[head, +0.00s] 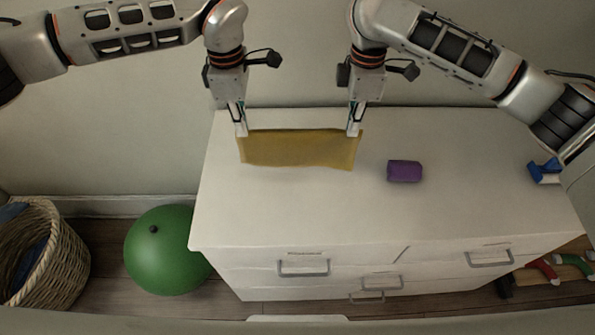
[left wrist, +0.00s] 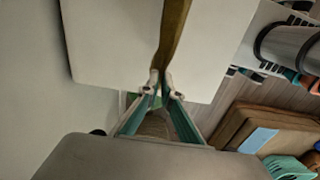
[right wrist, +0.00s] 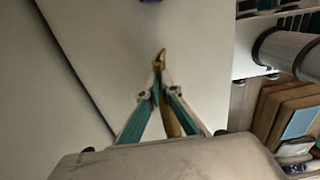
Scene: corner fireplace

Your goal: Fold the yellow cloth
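The yellow cloth (head: 300,149) is a wide band stretched between my two grippers over the back left of the white dresser top (head: 300,205). My left gripper (head: 241,132) is shut on its far left corner. In the left wrist view the cloth (left wrist: 172,35) runs as a narrow strip away from the closed fingertips (left wrist: 160,82). My right gripper (head: 354,132) is shut on its far right corner. In the right wrist view a bit of cloth (right wrist: 160,56) shows between the fingertips (right wrist: 158,78). I cannot tell whether its near edge touches the dresser.
A purple block (head: 405,171) lies on the dresser right of the cloth. A blue and white object (head: 545,170) is at the right end. The front of the top is clear. A green ball (head: 165,255) and a wicker basket (head: 65,265) stand on the floor at left.

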